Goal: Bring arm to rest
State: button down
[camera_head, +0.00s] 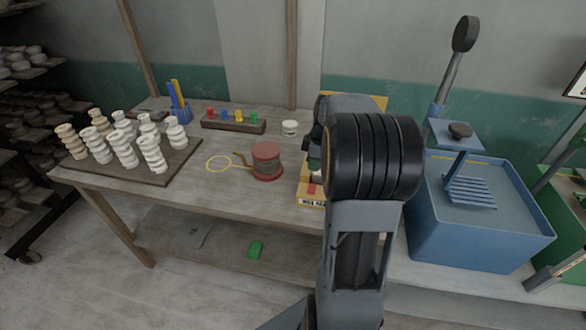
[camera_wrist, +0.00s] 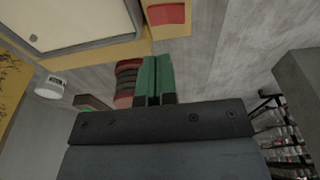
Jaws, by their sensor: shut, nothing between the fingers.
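My gripper (camera_wrist: 155,62) shows in the wrist view as two green fingers pressed together with nothing between them. It hangs in front of the wooden table (camera_head: 225,195), with a red round spool or tin (camera_wrist: 128,82) behind it. In the head view my arm (camera_head: 365,200) stands upright at right of centre and hides most of the gripper. The same red spool (camera_head: 267,160) stands on the table left of my arm.
A yellow-edged box (camera_head: 311,198) sits partly behind my arm. A white cup (camera_head: 290,128), a rack of coloured pieces (camera_head: 232,124) and a board with several pale clay stacks (camera_head: 165,176) stand on the table. A blue tub (camera_head: 480,235) with a lever press is close right.

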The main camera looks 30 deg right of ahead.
jog(key=shift+m, duration=0.6)
jog(key=shift+s+f+m, duration=0.15)
jog(key=shift+f+m, duration=0.15)
jog(key=shift+m, duration=0.6)
jog(key=m, duration=0.1)
jog(key=s+f+m, duration=0.1)
jog(key=shift+s+a+m, duration=0.2)
jog(key=shift+a+m, duration=0.1)
jog(key=shift+s+a+m+h, duration=0.15)
jog(key=shift+s+a+m, duration=0.2)
jog(key=shift+a+m, duration=0.2)
jog(key=shift+s+a+m+h, duration=0.15)
jog(key=shift+s+a+m, duration=0.2)
jog(key=shift+a+m, duration=0.2)
jog(key=s+a+r+t, duration=0.1)
jog(key=s+a, duration=0.3)
jog(key=a, duration=0.5)
jog(key=s+a+r+m+t, duration=0.1)
jog(key=s+a+r, duration=0.3)
jog(key=a, duration=0.5)
jog(key=shift+s+t+h, duration=0.4)
jog(key=shift+s, duration=0.15)
